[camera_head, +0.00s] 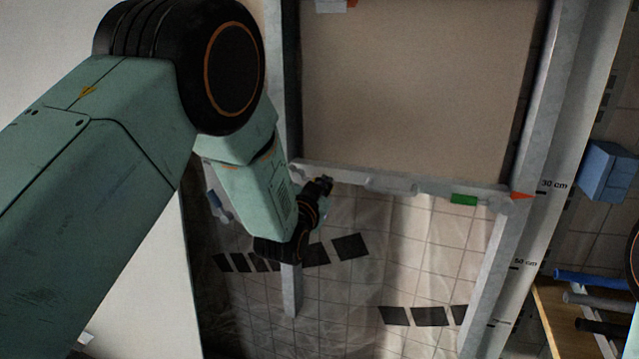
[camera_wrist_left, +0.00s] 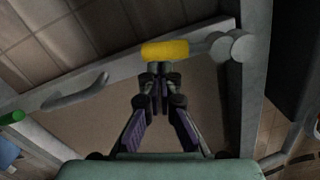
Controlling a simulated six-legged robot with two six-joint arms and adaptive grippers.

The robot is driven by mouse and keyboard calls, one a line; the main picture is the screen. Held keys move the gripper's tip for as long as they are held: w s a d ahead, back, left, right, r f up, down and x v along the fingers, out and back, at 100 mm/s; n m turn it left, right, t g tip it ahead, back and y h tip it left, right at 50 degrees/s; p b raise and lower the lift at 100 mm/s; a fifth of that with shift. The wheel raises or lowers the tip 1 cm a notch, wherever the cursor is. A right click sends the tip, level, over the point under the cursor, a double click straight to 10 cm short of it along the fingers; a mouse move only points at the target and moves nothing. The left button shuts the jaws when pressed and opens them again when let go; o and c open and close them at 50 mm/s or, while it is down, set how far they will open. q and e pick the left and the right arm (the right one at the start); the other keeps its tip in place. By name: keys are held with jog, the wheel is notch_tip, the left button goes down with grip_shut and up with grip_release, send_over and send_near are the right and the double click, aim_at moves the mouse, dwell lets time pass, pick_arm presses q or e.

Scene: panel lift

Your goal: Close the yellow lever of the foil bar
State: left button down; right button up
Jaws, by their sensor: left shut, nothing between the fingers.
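The foil bar (camera_head: 420,188) runs across the lower edge of a beige panel in the head view. Its yellow lever (camera_wrist_left: 165,50) shows in the left wrist view as a short yellow piece lying roughly along the bar (camera_wrist_left: 205,42), beside a grey round pivot. In the head view I cannot make out the lever; my gripper is in front of that end. My left gripper (camera_head: 326,184) is at the left end of the bar. In the left wrist view its fingertips (camera_wrist_left: 158,70) are together, empty, and right at the lever's edge; I cannot tell whether they touch it. My right gripper is not seen.
A green piece (camera_head: 463,199) and a red pointer (camera_head: 522,196) are at the bar's right end. Metal posts (camera_head: 545,100) flank the beige panel (camera_head: 415,80). Clear foil hangs over tiles below. A blue box (camera_head: 607,170) and tubes are at the right.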

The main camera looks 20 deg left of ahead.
pick_arm(q)
jog(key=a+f+m+b, duration=0.3)
jog(key=f+m+b, duration=0.3)
jog(key=m, duration=0.5)
jog(key=shift+w+a+f+y+b, duration=0.2)
jog(key=shift+a+f+y+b, duration=0.1)
jog(key=shift+y, duration=0.1)
jog(key=shift+a, duration=0.1)
dwell(0.6)
